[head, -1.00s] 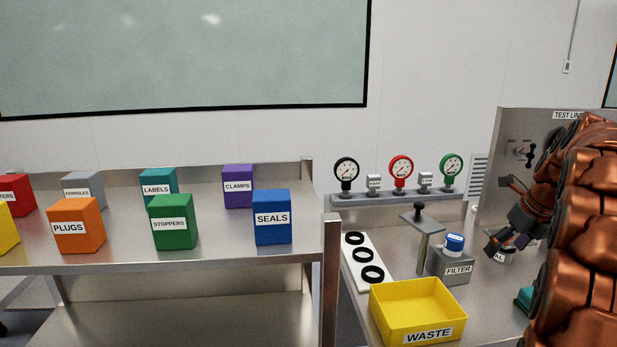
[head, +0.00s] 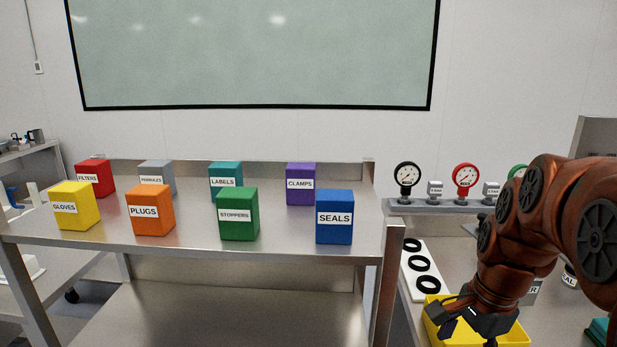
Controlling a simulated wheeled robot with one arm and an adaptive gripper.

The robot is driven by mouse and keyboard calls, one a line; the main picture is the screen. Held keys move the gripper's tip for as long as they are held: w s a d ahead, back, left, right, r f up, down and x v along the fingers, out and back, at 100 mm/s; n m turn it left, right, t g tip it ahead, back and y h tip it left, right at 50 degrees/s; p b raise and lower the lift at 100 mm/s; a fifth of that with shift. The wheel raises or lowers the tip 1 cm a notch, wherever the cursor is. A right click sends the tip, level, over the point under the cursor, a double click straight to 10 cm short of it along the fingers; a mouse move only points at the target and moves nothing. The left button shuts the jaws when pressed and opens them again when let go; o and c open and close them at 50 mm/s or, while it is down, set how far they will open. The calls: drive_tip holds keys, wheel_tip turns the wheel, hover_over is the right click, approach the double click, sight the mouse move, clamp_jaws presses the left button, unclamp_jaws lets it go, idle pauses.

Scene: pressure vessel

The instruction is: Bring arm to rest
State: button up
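My arm, copper-coloured, comes in from the right edge in the head view and bends downward. My gripper (head: 464,330), dark grey, hangs at its end in front of the yellow waste bin (head: 515,335) and hides most of it. Its fingers look spread apart, with nothing seen between them. Whether the gripper is above the bin or inside its rim cannot be told.
A steel shelf (head: 200,238) at the left holds several labelled boxes, with the blue seals box (head: 334,217) nearest the arm. A white strip with black rings (head: 420,264) and gauges (head: 466,178) stand behind the gripper. The arm partly hides the filter block.

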drive_tip(key=s+a+f+n+g, duration=0.1)
drive_tip(key=s+a+f+n, duration=0.2)
drive_tip(key=s+n, duration=0.4)
drive_tip(key=s+a+f+n+g+h, duration=0.1)
drive_tip(key=s+a+f+n, duration=0.3)
drive_tip(key=s+a+n, duration=0.2)
drive_tip(key=s+n, duration=0.2)
drive_tip(key=s, duration=0.2)
